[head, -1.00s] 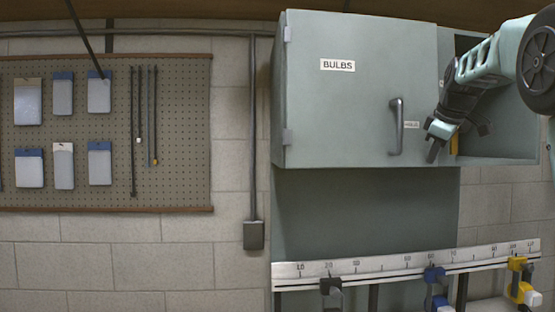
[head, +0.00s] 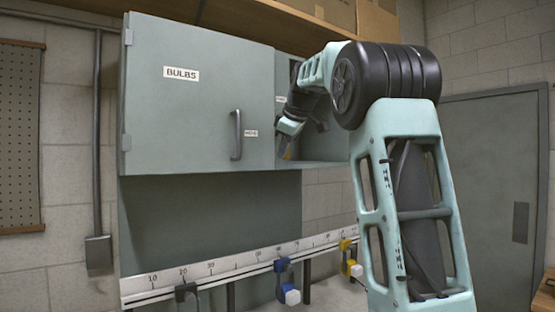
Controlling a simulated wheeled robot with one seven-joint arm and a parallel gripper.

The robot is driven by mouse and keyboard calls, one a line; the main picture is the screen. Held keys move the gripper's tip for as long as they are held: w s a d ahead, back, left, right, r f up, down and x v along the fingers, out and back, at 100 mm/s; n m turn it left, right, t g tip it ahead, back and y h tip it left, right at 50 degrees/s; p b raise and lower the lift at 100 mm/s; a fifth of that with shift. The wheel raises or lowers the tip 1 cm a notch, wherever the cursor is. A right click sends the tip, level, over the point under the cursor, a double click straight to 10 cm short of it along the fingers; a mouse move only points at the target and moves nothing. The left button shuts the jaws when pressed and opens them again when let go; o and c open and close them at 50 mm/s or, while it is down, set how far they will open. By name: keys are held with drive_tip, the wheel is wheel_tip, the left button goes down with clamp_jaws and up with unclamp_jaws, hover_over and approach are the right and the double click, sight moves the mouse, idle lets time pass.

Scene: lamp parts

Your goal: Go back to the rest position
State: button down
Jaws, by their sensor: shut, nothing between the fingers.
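My gripper (head: 286,138) is in front of the right part of the grey-green wall cabinet (head: 200,125), just right of the cabinet door's handle (head: 237,135). It looks small and dark at this distance, with its fingers pointing down, and it appears empty and shut. My arm reaches up from the lower right and bends over toward the cabinet. The door marked BULBS is closed. The compartment to its right stands open, and my arm partly hides it.
Below the cabinet runs a white ruled rail (head: 220,270) with a blue clamp (head: 283,270) and a yellow clamp (head: 347,258). A grey door (head: 490,180) is at the right. A pegboard (head: 20,130) hangs at the left.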

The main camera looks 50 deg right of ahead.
drive_tip(key=s+d+r, duration=0.1)
drive_tip(key=s+r, duration=0.2)
drive_tip(key=r, duration=0.2)
drive_tip(key=shift+s+d, duration=0.3)
drive_tip(key=shift+s, duration=0.05)
drive_tip(key=shift+r, duration=0.1)
